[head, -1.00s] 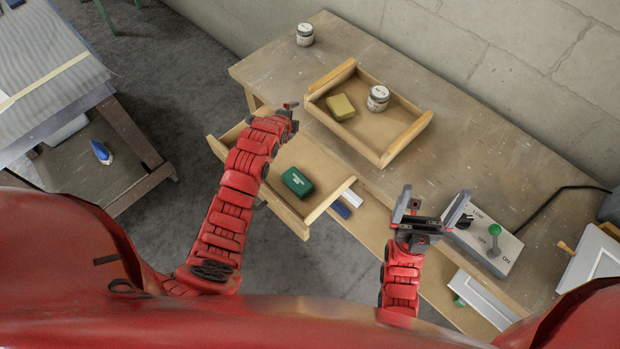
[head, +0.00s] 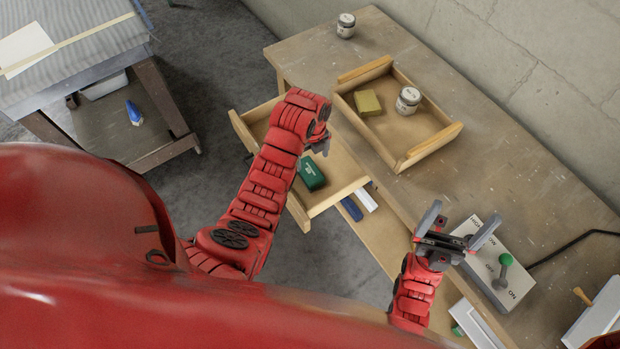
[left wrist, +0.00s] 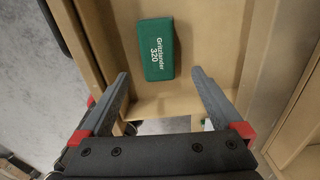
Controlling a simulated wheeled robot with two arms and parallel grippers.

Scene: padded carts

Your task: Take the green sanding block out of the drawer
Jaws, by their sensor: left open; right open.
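The green sanding block (head: 311,173) lies flat in the open drawer (head: 328,200) below the workbench top. In the left wrist view the block (left wrist: 157,50) shows white lettering, "320" among it, and lies on the drawer floor (left wrist: 215,45) ahead of my fingers. My left gripper (head: 320,143) is above the drawer, partly hidden by its own wrist in the head view. In the left wrist view my left gripper (left wrist: 160,85) is open and empty, its fingers apart and pointing toward the block, not touching it. My right gripper (head: 458,227) is open and empty over the bench's front edge.
A wooden tray (head: 432,147) on the workbench (head: 500,150) holds a yellow block (head: 367,102) and a jar (head: 408,99). Another jar (head: 346,25) stands behind. A switch box (head: 500,268) lies by my right gripper. Blue (head: 351,208) and white (head: 366,199) pieces lie beside the drawer.

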